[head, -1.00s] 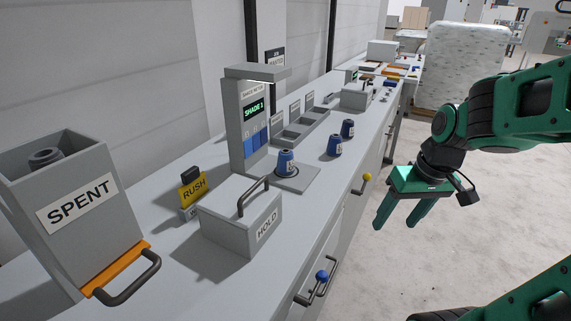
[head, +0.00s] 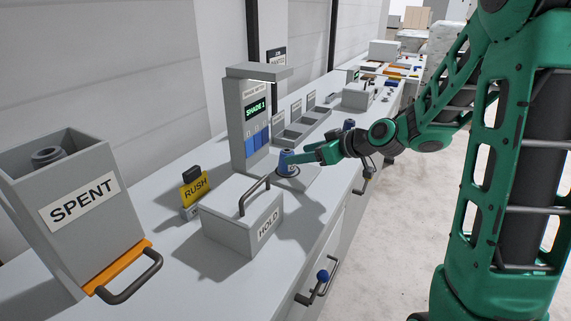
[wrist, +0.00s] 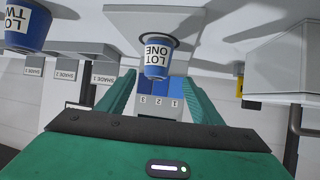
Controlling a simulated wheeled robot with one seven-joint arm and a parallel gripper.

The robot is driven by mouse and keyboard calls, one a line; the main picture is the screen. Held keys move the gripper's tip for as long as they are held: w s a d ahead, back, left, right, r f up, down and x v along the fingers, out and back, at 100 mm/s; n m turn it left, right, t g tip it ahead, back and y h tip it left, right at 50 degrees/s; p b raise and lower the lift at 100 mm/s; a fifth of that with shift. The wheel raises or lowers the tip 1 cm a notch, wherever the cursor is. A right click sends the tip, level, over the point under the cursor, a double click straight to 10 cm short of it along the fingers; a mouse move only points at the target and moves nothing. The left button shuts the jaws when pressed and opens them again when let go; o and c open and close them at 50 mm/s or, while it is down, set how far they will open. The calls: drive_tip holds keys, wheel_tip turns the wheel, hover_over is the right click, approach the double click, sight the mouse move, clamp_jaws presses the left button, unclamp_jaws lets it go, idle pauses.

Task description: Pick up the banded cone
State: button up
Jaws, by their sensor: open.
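A blue cone with a white band reading LOT ONE stands on the plate (head: 305,179) before the shade meter. In the head view this cone (head: 286,160) is partly covered by my fingers; in the wrist view the cone (wrist: 156,57) appears inverted, ahead of and between the fingertips. My gripper (head: 304,160) is open and level, reaching from the right close to the cone; the wrist view shows its spread fingers (wrist: 157,80) with no visible contact. A second blue cone (wrist: 26,26), labelled LOT TWO, shows at the wrist view's upper left.
The shade meter (head: 249,115) stands behind the cone, its screen reading SHADE 1. The lidded HOLD box (head: 230,228) is nearby in front. The RUSH sign (head: 194,189), SPENT bin (head: 125,225) and divided tray (head: 292,140) share the counter. Another blue cone (head: 348,125) is mostly hidden behind my arm.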

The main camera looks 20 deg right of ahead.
sight(287, 155)
drive_tip(key=shift+w+d+x, duration=0.1)
drive_tip(key=shift+d+x, duration=0.05)
drive_tip(key=shift+x, duration=1.8)
drive_tip(key=shift+w+d+x, duration=0.15)
drive_tip(key=shift+x, duration=1.8)
drive_tip(key=shift+c, duration=0.3)
drive_tip(key=c, duration=1.2)
drive_tip(key=shift+r, duration=0.1)
